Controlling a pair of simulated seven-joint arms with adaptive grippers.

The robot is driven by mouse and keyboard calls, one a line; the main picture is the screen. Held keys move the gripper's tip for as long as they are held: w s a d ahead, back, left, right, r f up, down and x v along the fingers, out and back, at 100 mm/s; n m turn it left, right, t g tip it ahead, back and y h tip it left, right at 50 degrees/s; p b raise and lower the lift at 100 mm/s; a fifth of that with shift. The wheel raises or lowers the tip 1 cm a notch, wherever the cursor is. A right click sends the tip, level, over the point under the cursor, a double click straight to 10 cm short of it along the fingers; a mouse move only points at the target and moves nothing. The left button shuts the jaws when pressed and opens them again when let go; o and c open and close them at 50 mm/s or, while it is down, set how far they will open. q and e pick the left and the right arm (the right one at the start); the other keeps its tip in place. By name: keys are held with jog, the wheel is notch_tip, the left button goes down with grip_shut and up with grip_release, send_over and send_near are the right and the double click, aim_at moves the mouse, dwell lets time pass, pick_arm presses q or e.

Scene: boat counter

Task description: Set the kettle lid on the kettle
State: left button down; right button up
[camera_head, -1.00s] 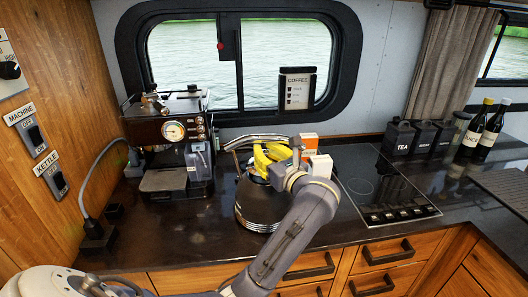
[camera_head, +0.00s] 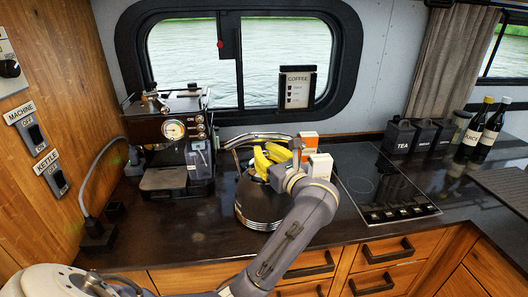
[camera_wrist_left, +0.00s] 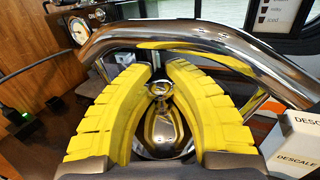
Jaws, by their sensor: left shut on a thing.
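The kettle (camera_head: 258,210) stands on the dark counter. It has a black body, a shiny band round its base and a chrome handle arching over its top. My left gripper (camera_head: 264,158) reaches over the kettle from the front, its yellow fingers at the handle and hiding much of the top. In the left wrist view, the fingers (camera_wrist_left: 159,80) are shut on the small knob of the shiny kettle lid (camera_wrist_left: 162,130), under the chrome handle (camera_wrist_left: 200,36). The lid is at the kettle's top. I cannot tell whether it is fully seated. My right gripper is not in view.
A coffee machine (camera_head: 170,140) stands left of the kettle. White and orange boxes (camera_head: 320,166) stand close to its right, beside the hob (camera_head: 375,185). Canisters (camera_head: 421,136) and bottles (camera_head: 480,128) are farther right.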

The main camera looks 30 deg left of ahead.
pick_arm(q)
jog(key=shift+f, duration=0.95)
jog(key=c, duration=1.3)
grip_release()
jog(key=shift+d, duration=0.1)
